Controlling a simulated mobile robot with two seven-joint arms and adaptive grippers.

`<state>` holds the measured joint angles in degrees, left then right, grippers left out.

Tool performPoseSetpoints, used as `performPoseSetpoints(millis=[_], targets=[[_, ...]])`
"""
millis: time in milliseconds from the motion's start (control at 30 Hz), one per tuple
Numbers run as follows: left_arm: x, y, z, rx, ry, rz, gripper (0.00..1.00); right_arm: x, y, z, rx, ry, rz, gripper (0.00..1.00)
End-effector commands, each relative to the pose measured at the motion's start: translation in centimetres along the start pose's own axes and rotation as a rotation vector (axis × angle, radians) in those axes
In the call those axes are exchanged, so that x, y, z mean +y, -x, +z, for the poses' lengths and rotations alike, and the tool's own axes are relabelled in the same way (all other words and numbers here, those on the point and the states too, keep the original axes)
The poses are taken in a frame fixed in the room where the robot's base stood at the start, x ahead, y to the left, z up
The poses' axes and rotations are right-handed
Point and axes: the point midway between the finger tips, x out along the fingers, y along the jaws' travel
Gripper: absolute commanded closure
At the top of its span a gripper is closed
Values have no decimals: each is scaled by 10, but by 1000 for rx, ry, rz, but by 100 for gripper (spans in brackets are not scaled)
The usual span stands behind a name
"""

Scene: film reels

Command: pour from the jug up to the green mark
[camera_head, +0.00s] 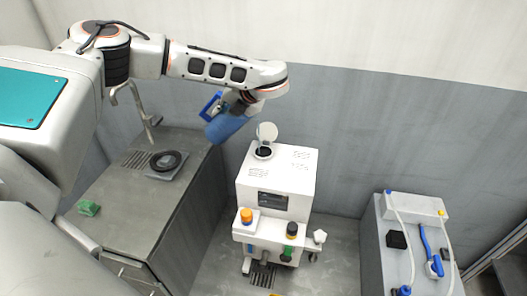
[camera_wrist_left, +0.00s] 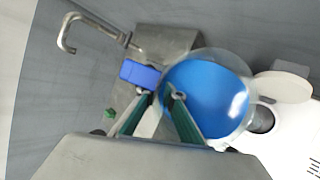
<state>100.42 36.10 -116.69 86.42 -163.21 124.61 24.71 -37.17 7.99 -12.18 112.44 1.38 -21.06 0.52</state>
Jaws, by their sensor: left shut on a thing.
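The jug (camera_head: 226,126) with blue contents is held in the air by my left gripper (camera_head: 238,104), just left of the white machine (camera_head: 277,178). It looks tilted. In the left wrist view the jug (camera_wrist_left: 208,97) has a clear wall around blue contents, and a blue block-like part (camera_wrist_left: 140,74) shows beside it. The fingers (camera_wrist_left: 157,108) are closed at the jug's side; the exact contact is partly hidden. The machine has a round dark opening (camera_head: 263,153) on top with its lid (camera_head: 267,131) raised. I cannot make out a green mark. My right gripper is not in view.
A grey counter (camera_head: 120,228) with a tap (camera_head: 143,112), a black round piece on a plate (camera_head: 168,161) and a small green object (camera_head: 89,208) stands left. A white-topped unit (camera_head: 414,207) with hoses and a blue tool stands right.

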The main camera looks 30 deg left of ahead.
Motion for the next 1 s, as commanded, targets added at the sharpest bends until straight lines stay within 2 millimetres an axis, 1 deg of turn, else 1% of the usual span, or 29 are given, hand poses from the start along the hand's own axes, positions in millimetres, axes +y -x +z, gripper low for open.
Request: performPoseSetpoints(millis=[233, 400, 1000], targets=[[0, 2, 2, -6, 1, 4, 100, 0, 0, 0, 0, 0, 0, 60], [0, 2, 3, -15, -15, 47, 100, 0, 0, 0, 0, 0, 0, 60], [-1, 1, 1, -23, -32, 91, 100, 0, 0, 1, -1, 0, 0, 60]])
